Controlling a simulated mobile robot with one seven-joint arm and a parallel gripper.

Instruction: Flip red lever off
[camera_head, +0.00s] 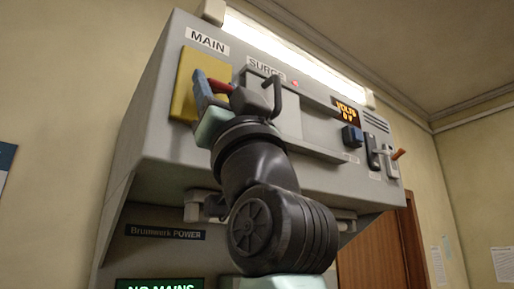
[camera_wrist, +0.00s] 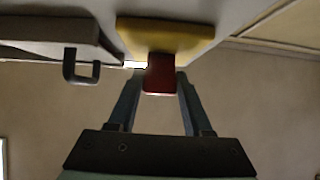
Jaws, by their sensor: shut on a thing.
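The red lever (camera_head: 220,87) stands out from a yellow plate (camera_head: 185,92) under the MAIN label on the grey console. In the wrist view the red lever (camera_wrist: 160,75) sits between the two blue-grey fingers of my gripper (camera_wrist: 160,84), with the yellow plate (camera_wrist: 165,36) behind it. My gripper (camera_head: 207,92) is shut on the lever in the head view. My fingers and wrist cover part of the lever and the plate there.
A grey handle (camera_head: 277,95) under the SURGE label stands close to the right of my gripper. A blue knob (camera_head: 352,136) and an orange-tipped lever (camera_head: 398,154) are farther right. The VOLTS display (camera_head: 347,112) appears to read 0 V. A green NO MAINS sign (camera_head: 160,284) is below.

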